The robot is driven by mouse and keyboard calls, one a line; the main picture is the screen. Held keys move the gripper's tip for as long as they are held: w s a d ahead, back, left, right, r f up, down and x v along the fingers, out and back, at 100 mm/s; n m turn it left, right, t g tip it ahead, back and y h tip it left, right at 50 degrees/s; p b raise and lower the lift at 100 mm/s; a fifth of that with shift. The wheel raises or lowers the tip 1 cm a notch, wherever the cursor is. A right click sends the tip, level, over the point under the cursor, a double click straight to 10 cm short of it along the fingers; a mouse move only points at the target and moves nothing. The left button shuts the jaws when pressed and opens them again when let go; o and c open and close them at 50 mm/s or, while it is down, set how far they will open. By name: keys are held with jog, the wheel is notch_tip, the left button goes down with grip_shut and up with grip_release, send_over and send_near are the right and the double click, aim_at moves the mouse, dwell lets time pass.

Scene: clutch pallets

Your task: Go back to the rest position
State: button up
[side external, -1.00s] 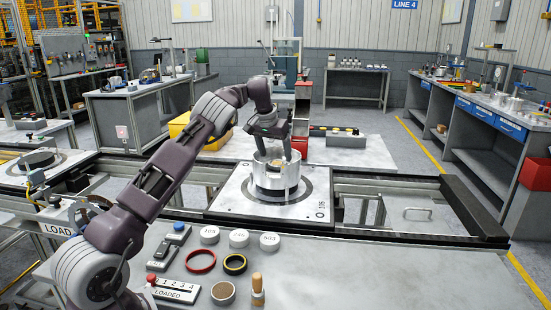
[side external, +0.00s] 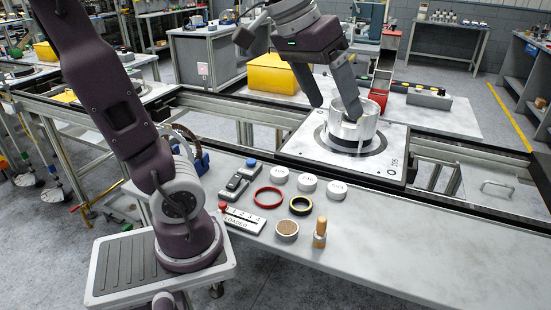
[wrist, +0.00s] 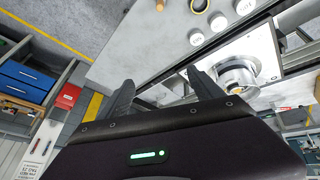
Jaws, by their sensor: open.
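My gripper (side external: 336,106) is raised in the side view, its two fingers apart with nothing seen between them. In the wrist view my gripper (wrist: 160,76) also shows spread, empty fingers. A silvery metal drum (side external: 350,136) stands upright on a square pale pallet (side external: 300,148) with a dark ring around its base. The right finger overlaps the drum's rim in the side view, and I cannot tell the exact gap there. The wrist view shows the drum (wrist: 238,78) to the right of the fingers, apart from them. The drum's inside is mostly hidden.
The front bench holds a red ring (side external: 268,197), a black-and-yellow ring (side external: 301,205), several white discs, a brown-topped cup (side external: 287,231), a wooden-handled tool (side external: 320,233) and a "LOADED" strip (side external: 243,220). A yellow bin (side external: 275,74) stands behind. The bench's right part is clear.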

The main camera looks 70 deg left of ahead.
jog(key=s+d+f+m, duration=0.1)
jog(key=s+d+f, duration=0.1)
jog(key=s+f, duration=0.2)
jog(key=s+d+f+m, duration=0.1)
jog(key=s+f, duration=0.3)
jog(key=s, duration=0.4)
jog(key=shift+d+m+y, duration=0.3)
jog(key=shift+d+y, duration=0.1)
jog(key=shift+d, duration=0.35)
dwell(0.4)
